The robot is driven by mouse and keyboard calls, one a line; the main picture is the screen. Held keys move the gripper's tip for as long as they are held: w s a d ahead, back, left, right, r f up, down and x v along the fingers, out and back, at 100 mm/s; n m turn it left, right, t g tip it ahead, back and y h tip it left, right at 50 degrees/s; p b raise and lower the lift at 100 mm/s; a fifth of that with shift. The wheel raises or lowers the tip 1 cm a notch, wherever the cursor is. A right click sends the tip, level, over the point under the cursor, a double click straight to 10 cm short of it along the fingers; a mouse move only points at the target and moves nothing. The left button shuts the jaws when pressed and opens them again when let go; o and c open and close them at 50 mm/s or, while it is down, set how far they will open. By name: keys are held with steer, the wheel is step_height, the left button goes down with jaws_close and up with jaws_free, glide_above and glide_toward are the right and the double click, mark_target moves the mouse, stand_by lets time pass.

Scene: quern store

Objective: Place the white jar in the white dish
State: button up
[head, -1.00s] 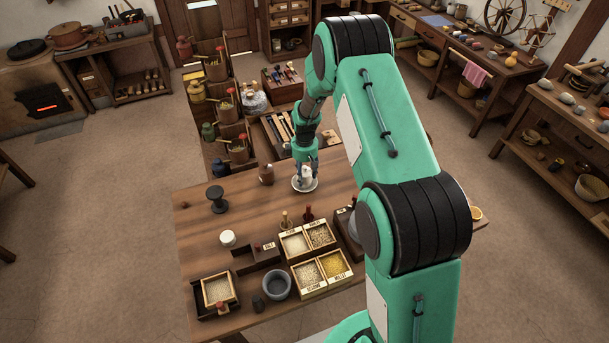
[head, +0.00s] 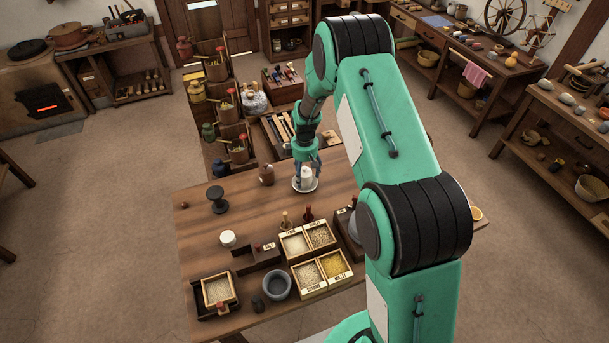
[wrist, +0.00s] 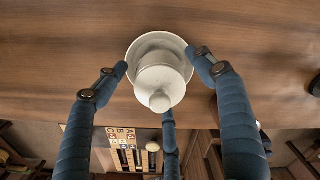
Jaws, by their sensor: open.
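The white jar (head: 306,173), with a round knob on its lid, stands in the white dish (head: 305,189) at the far side of the wooden table. The wrist view shows the jar (wrist: 160,84) from above, with the dish's rim (wrist: 157,37) curving behind it. The jar looks upright, though its base is hidden. My gripper (head: 307,166) is open above and around the jar. In the wrist view its blue fingers (wrist: 163,85) stand spread, with gaps between them and the jar.
A brown jug (head: 266,174) and a dark spool-shaped stand (head: 217,200) are left of the dish. Bare tabletop lies between the dish and the boxes.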

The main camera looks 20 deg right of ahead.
step_height(320, 180, up, 12)
steer(key=shift+f+p, duration=0.1)
steer(key=shift+p, duration=0.7)
steer(key=s+a+r+m+t, duration=0.15)
steer(key=s+r, duration=0.35)
steer(key=r, duration=0.5)
steer(key=s+a+r+m, duration=0.1)
steer(key=s+a+r, duration=0.1)
steer(key=s+r, duration=0.6)
steer(key=s+a+r+m+t, duration=0.1)
steer(key=s+a+r+m, duration=0.15)
steer(key=r, duration=0.95)
steer(key=s+a+r+m+t, duration=0.1)
steer(key=s+r, duration=0.3)
steer(key=s, duration=0.9)
steer(key=s+a+r+m+t, duration=0.2)
steer(key=s+a+r+m, duration=0.1)
steer(key=s, duration=1.1)
steer(key=shift+r, duration=0.55)
steer(key=shift+s, duration=0.1)
